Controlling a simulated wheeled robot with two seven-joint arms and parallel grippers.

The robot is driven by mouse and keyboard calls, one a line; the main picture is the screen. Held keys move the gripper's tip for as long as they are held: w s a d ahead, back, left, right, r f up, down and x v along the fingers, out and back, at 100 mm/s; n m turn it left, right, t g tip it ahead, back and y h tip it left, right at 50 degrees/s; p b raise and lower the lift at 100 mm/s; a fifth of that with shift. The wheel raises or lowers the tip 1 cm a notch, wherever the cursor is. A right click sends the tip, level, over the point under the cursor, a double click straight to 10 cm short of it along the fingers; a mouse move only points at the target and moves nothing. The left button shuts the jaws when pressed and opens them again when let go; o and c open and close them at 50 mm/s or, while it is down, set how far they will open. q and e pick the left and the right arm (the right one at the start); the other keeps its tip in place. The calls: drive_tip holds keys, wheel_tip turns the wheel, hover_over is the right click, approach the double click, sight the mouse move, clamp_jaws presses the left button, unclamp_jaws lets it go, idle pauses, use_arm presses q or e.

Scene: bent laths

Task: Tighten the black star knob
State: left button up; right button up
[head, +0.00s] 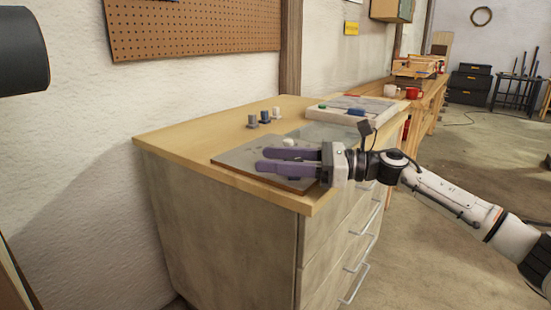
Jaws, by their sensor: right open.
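My right gripper (260,160) comes in from the right over the front of the wooden cabinet top (185,143). Its two purple fingers are parallel with a gap between them, open, and I see nothing held there. Below the fingers lies a flat grey board (237,158). A small whitish round piece (288,142) shows just behind the fingers. I cannot make out a black star knob; it may be hidden or too small to tell. My left gripper is not in view.
Three short posts stand behind the board: a grey one (252,121), a dark blue one (265,116) and another grey one (276,112). A pale panel (335,112) with green and blue parts lies at the back right. A red mug (413,93) stands on the far bench.

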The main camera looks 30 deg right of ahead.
drive_tip(key=c, duration=1)
drive_tip(key=shift+c, duration=0.2)
